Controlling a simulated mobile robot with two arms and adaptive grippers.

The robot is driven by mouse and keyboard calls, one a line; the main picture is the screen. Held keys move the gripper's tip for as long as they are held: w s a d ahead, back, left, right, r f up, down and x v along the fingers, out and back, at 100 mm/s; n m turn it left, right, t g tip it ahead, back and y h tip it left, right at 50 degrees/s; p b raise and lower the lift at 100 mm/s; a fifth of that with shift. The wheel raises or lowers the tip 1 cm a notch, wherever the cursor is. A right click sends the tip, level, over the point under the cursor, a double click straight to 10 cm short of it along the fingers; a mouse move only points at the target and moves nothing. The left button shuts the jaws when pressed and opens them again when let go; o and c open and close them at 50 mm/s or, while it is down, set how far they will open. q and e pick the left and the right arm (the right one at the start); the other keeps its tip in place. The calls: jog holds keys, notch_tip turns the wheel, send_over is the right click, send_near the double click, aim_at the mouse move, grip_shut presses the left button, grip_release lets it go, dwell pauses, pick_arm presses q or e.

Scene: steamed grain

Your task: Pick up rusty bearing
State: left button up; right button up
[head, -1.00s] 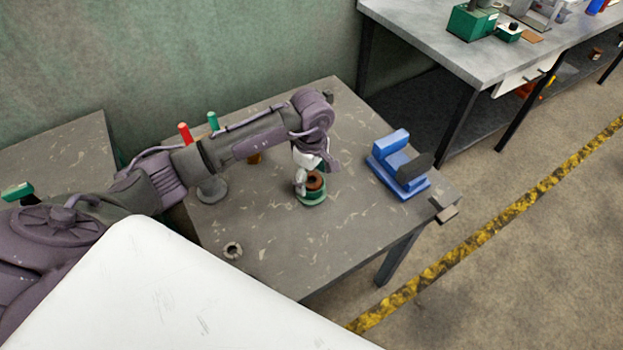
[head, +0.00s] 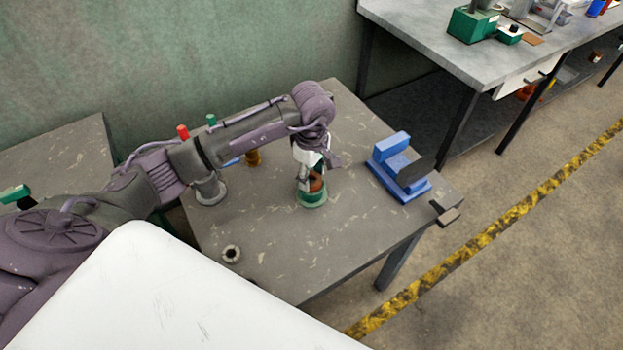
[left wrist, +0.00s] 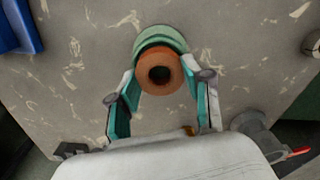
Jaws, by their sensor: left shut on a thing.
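The rusty bearing (head: 317,183) is an orange-brown ring with a dark hole, at a round green base (head: 313,199) on the grey table. In the left wrist view the bearing (left wrist: 160,84) lies between my two fingers, and the green base (left wrist: 160,38) shows behind it. My left gripper (head: 308,180) reaches down from above and is shut on the bearing; it also shows in the left wrist view (left wrist: 162,76). The bearing looks tilted in the head view. I cannot tell whether it is clear of the base. My right gripper is not in view.
A blue vise-like fixture (head: 396,170) stands at the table's right side. A small grey ring (head: 231,254) lies near the front left. The table front is clear.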

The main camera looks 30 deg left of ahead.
pick_arm(q)
jog(key=shift+w+r+b, duration=0.1)
jog(key=shift+r+b, duration=0.2)
jog(key=shift+r, duration=0.65)
jog(key=s+d+r+b, duration=0.2)
jog(key=s+d+r, duration=0.5)
jog(key=d, duration=0.2)
jog(key=shift+s+r, duration=0.25)
